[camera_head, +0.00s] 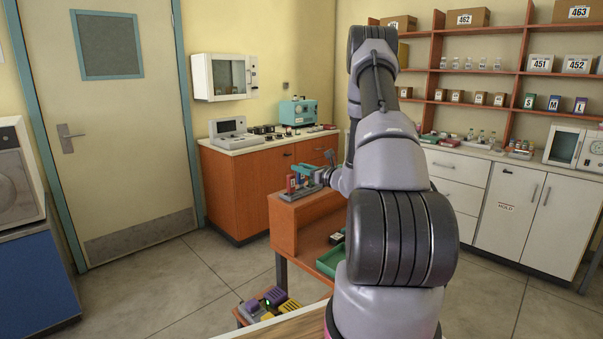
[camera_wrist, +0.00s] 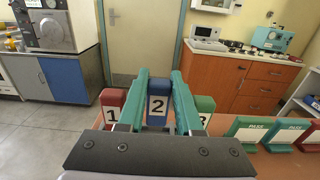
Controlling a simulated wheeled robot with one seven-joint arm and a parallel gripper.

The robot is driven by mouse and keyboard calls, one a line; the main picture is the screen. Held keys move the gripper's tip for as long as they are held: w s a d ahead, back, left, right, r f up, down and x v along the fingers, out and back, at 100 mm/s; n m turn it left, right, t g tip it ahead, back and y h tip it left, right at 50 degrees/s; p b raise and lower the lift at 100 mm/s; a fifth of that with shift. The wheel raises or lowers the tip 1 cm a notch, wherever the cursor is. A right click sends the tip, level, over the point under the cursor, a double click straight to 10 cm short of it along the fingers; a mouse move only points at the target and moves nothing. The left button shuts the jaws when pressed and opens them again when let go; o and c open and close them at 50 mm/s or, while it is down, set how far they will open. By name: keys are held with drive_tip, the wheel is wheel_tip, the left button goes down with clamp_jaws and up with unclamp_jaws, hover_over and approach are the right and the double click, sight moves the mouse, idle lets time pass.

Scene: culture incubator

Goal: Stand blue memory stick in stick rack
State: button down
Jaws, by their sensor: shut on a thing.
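A blue memory stick (camera_wrist: 158,88) with a white label "2" stands upright between the two teal fingers of my gripper (camera_wrist: 159,76), which is shut on it. A red stick (camera_wrist: 111,108) labelled "1" stands to its left. A green stick (camera_wrist: 204,106), its label partly hidden by a finger, stands to its right. In the head view, the red stick (camera_head: 291,183) shows small on top of the wooden bench, beside my gripper (camera_head: 322,176). The stick rack is hidden behind my gripper, so I cannot tell how deep the blue stick sits.
Green "PASS" holders (camera_wrist: 247,128) stand right of the sticks, with a red one (camera_wrist: 311,136) beyond. The wooden bench (camera_head: 314,206) has a lower shelf with a green tray (camera_head: 330,260). A counter (camera_head: 262,143) with instruments stands behind. Open floor lies on the left.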

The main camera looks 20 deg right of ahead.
drive_tip(key=shift+s+f, duration=0.1)
drive_tip(key=shift+f, duration=0.55)
drive_tip(key=c, duration=0.9)
unclamp_jaws()
drive_tip(key=shift+o, duration=0.2)
